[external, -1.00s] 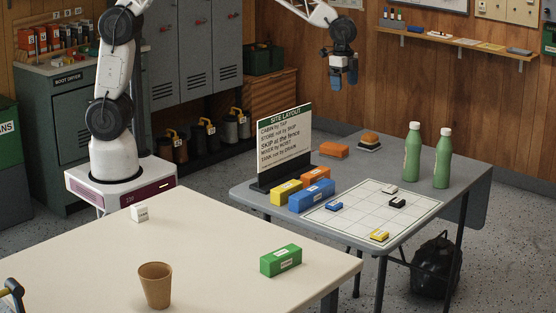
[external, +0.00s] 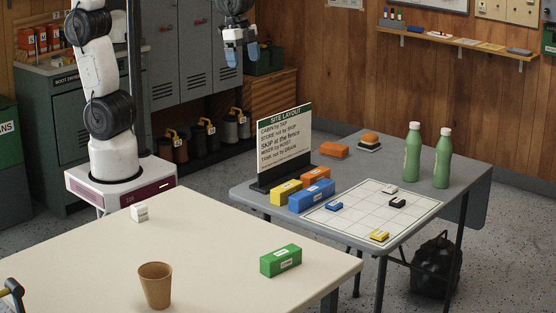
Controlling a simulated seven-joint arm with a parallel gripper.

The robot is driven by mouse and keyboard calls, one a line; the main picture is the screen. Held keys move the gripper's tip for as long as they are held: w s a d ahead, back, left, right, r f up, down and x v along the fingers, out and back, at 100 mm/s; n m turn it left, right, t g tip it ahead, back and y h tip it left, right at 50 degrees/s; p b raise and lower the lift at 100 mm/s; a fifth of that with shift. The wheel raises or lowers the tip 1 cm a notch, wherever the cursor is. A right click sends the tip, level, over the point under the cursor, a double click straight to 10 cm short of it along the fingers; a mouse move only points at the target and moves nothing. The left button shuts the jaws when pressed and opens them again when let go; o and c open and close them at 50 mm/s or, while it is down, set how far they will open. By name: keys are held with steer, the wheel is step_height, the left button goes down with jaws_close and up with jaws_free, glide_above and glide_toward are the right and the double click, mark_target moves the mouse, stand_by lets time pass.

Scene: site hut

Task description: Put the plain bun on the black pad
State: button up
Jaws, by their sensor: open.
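I cannot tell whether this is the plain bun or whether the pad is the black one; no other bun is clear. My gripper (external: 241,62) is open and empty, pointing down at the top of the picture in front of the grey lockers. It is well to the left of the stack and high above the table.
A sign board (external: 284,143), two green bottles (external: 412,152), an orange block (external: 334,150), blue (external: 311,195) and yellow (external: 286,192) blocks and a white grid sheet (external: 375,210) are on the grey table. The cream table (external: 200,235) holds a brown cup (external: 155,286) and a green block (external: 281,260).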

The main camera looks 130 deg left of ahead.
steer(key=s+d+f, duration=0.1)
steer(key=s+d, duration=0.7)
steer(key=s, duration=0.3)
steer(key=s+d+f, duration=0.2)
steer(key=s+d, duration=0.6)
steer(key=s, duration=0.3)
steer(key=shift+s+d+t+h, duration=0.15)
steer(key=shift+d+t+h, duration=0.15)
steer(key=shift+t, duration=0.1)
